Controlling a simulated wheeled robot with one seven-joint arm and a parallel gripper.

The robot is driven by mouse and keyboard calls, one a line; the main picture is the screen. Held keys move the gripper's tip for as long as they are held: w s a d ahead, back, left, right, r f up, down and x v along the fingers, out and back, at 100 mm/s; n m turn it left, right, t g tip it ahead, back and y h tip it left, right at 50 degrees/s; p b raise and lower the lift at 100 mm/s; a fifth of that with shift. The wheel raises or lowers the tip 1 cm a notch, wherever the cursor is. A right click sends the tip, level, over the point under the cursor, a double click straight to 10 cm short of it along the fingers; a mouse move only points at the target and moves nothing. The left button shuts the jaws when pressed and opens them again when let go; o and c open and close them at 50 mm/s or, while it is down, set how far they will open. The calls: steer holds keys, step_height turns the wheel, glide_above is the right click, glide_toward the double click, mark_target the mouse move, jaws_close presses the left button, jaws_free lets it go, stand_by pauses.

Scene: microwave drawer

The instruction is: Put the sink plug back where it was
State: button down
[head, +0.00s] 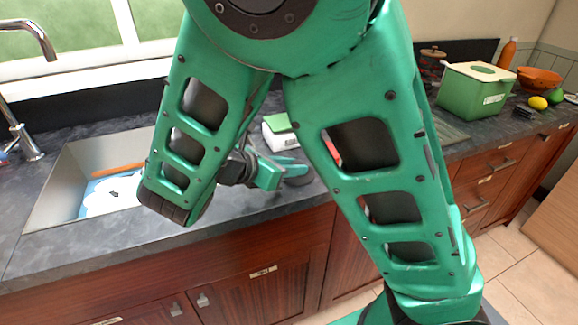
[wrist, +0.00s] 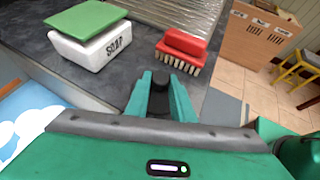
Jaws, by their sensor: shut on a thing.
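My gripper (wrist: 160,100) is shut on the sink plug (wrist: 160,79), a small dark piece whose knob shows between the green fingertips in the wrist view. In the head view my gripper (head: 288,166) is over the dark counter right of the sink, with a dark round shape (head: 299,181) just below the fingers. I cannot tell whether the plug touches the counter. The metal sink (head: 70,165) is at the left in the head view. My arm hides part of its right side, and its drain is not visible.
A white soap box (wrist: 97,50) with a green block (wrist: 86,20) on top stands on the counter, left of a red brush (wrist: 183,43). A blue-and-white item (head: 112,195) and an orange-brown bar (head: 118,170) lie in the sink. A faucet (head: 28,140) stands at its left.

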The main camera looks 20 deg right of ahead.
steer(key=c, duration=1.5)
jaws_free()
steer(key=shift+c, duration=0.2)
steer(key=v, duration=1.1)
steer(key=shift+r, duration=0.1)
steer(key=shift+s+a+r, duration=0.25)
steer(key=shift+a, duration=0.15)
